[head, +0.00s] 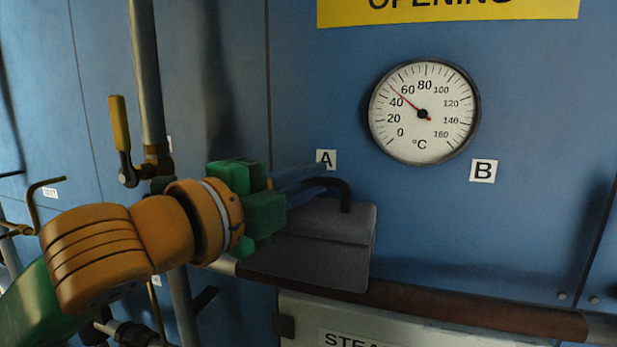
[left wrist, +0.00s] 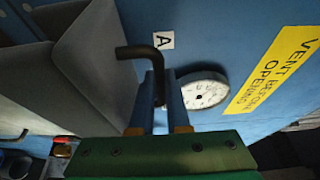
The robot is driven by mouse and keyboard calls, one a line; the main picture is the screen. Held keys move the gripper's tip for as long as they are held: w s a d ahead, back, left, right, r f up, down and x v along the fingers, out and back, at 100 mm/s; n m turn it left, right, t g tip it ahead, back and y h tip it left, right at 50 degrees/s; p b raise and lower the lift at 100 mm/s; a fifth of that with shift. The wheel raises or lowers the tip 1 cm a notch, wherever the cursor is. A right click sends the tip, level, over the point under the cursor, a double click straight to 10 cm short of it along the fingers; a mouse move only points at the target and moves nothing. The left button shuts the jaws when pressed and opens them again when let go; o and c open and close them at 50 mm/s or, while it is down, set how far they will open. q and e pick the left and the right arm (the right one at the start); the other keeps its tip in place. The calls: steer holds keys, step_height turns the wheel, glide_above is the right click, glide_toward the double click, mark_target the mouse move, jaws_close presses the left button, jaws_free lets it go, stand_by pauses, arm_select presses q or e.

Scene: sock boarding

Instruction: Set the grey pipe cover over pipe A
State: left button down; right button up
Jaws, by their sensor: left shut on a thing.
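The grey pipe cover (head: 310,245) is a bent sheet with a black bar handle (head: 345,190), in front of the blue wall below label A (head: 326,159). My left gripper (head: 322,177) is shut on that handle. In the left wrist view, the handle (left wrist: 138,51) is between the two blue fingers (left wrist: 160,85) and the cover (left wrist: 95,60) hangs beside them. A pipe (head: 450,305), rusty brown, runs along the wall; the cover's lower edge overlaps it in the head view. I cannot tell whether they touch. My right gripper is not in view.
A round temperature gauge (head: 424,112) and label B (head: 483,170) are on the wall to the right. A vertical pipe (head: 147,75) with a yellow-handled valve (head: 119,125) stands at left. A pale box (head: 400,328) is below the pipe.

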mark_target(284, 250)
arm_select(q)
steer(key=shift+f+b, duration=2.75)
steer(key=shift+f, duration=0.8)
steer(key=c, duration=0.8)
jaws_free()
steer(key=shift+s+a+f, duration=0.1)
steer(key=shift+s+a, duration=0.1)
steer(key=shift+s, duration=0.1)
steer(key=b+v, duration=0.2)
steer(key=v, duration=0.4)
steer(key=shift+s+a, duration=0.25)
steer(key=shift+s, duration=0.05)
steer(key=shift+w, duration=0.1)
